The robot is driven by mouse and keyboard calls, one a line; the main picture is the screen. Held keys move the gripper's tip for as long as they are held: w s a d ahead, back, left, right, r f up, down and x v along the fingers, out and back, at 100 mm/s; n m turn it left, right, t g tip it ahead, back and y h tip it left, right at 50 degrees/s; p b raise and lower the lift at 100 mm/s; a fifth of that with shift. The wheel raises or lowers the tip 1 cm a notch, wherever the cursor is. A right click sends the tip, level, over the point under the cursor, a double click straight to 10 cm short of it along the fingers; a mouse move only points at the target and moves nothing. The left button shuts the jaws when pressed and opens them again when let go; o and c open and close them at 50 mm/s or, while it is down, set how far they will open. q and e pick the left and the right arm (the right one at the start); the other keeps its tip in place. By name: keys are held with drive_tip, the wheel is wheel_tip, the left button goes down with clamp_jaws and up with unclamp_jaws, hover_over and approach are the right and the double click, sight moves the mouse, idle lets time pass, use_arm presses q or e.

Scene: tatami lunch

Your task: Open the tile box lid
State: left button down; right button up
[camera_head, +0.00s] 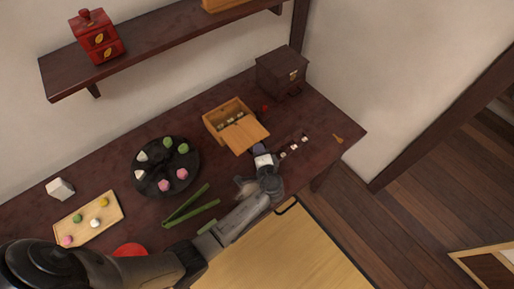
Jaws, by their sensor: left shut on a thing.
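The tile box (213,125) is a light wooden box on the dark table, at the centre of the head view. Its flat wooden lid (244,134) is slid part way out towards the lower right, and a row of pale tiles (228,119) shows in the uncovered part. My left gripper (259,150) is at the lid's near outer edge, shut on the lid; its fingertips are small and the exact grip is hard to make out. My right gripper is not in view.
A dark chest (283,72) stands behind the box. A black round plate of sweets (152,152) and green tongs (188,208) lie to the left. Several small tiles (294,147) and a small golden item (338,138) lie to the right.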

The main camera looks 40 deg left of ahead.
use_arm(q)
drive_tip(key=c, duration=1.2)
unclamp_jaws()
drive_tip(key=shift+w+d, duration=0.1)
drive_tip(key=shift+c, duration=0.2)
drive_tip(key=p+v, duration=0.1)
drive_tip(key=v, duration=1.2)
drive_tip(key=shift+s+d+p, duration=0.2)
drive_tip(key=shift+s+p, duration=0.1)
drive_tip(key=shift+s, duration=0.1)
